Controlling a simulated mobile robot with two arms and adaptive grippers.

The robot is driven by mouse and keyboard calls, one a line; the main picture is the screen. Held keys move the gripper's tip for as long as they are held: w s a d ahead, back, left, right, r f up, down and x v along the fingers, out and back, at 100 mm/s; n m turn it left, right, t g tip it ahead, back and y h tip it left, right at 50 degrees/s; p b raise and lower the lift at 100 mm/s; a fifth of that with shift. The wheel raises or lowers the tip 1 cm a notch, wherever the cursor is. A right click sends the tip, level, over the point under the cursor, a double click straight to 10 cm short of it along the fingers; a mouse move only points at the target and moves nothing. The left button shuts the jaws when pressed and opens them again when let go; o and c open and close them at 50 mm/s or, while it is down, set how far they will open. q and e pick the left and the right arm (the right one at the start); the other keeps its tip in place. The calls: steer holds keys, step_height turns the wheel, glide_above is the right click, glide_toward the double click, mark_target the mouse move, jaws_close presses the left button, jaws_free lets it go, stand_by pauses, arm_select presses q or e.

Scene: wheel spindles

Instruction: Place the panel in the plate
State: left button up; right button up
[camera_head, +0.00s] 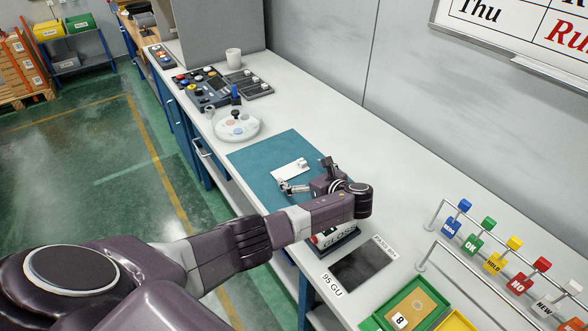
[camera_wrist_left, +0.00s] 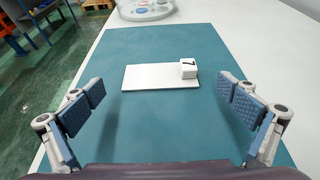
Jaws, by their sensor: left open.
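The panel looks like a flat white rectangle (camera_head: 291,170) lying on a teal mat (camera_head: 262,155). A small white block with a dark mark stands on one end of it. In the left wrist view the panel (camera_wrist_left: 150,77) lies ahead of my left gripper (camera_wrist_left: 163,100), between the lines of its two fingers. In the head view my left gripper (camera_head: 307,175) is over the mat's near part, beside the panel. The round white plate (camera_head: 237,136) stands beyond the mat with small coloured pieces on it. My right gripper is out of view.
Beyond the plate are a dark button box (camera_head: 210,92), a dark tray (camera_head: 250,88) and a white cup (camera_head: 233,58). Green and yellow bins (camera_head: 412,303) and a rack of coloured stamps (camera_head: 490,250) stand at the near right. The table right of the mat is clear.

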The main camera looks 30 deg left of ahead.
mark_target(293, 173)
arm_select(q)
steer(key=x, duration=0.4)
steer(key=shift+a+f, duration=0.15)
steer(key=shift+a, duration=0.2)
